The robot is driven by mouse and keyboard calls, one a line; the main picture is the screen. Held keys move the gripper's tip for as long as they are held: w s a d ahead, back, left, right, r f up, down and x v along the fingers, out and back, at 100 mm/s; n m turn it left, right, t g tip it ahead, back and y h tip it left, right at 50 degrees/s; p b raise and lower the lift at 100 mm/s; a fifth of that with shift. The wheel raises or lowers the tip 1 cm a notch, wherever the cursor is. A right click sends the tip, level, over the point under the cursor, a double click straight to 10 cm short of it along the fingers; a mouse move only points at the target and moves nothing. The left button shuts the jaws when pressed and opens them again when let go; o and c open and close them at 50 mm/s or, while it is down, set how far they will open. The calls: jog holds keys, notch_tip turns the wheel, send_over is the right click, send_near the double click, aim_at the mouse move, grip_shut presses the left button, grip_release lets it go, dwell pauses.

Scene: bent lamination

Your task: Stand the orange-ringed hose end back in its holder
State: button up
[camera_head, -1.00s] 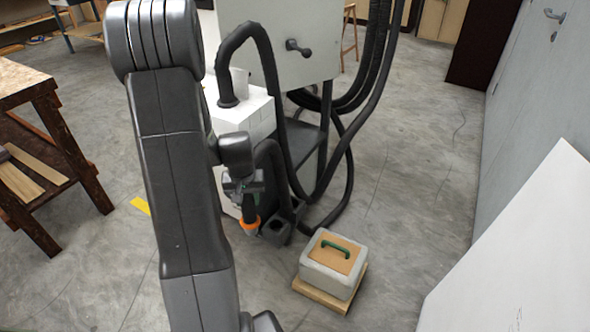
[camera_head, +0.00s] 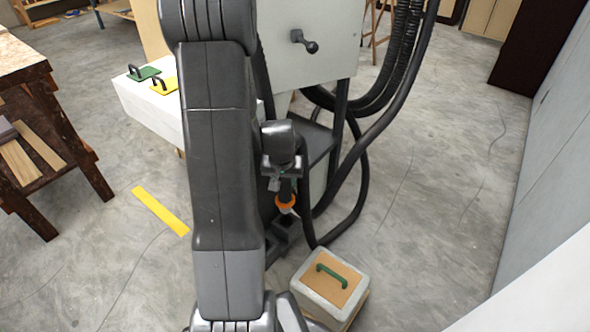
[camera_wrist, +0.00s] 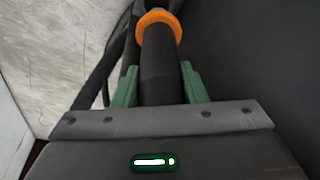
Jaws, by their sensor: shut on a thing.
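The black hose end (camera_wrist: 158,62) with its orange ring (camera_wrist: 158,22) sits between the green fingers of my gripper (camera_wrist: 160,88) in the wrist view. The fingers are shut on the hose just behind the ring. In the head view my gripper (camera_head: 283,184) points down and the orange ring (camera_head: 286,204) hangs below it. A dark box-like holder (camera_head: 288,231) stands low, just below the ring in the picture. Its opening is hard to make out, and my arm hides part of that area. I cannot tell the gap between hose end and holder.
The grey machine cabinet (camera_head: 310,50) and hanging black hoses (camera_head: 390,130) are behind. A white box (camera_head: 150,108) stands left. Floor at right is open.

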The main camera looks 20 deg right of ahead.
aim_at(286, 200)
jog(key=shift+w+d+f, duration=0.1)
jog(key=shift+d+f, duration=0.1)
jog(key=shift+f+b, duration=1.8)
jog(key=shift+f, duration=0.5)
jog(key=shift+b, duration=0.3)
jog(key=shift+f+b, duration=1.1)
jog(key=shift+f, duration=0.35)
jog(key=shift+f+b, duration=0.65)
jog(key=shift+b, duration=0.1)
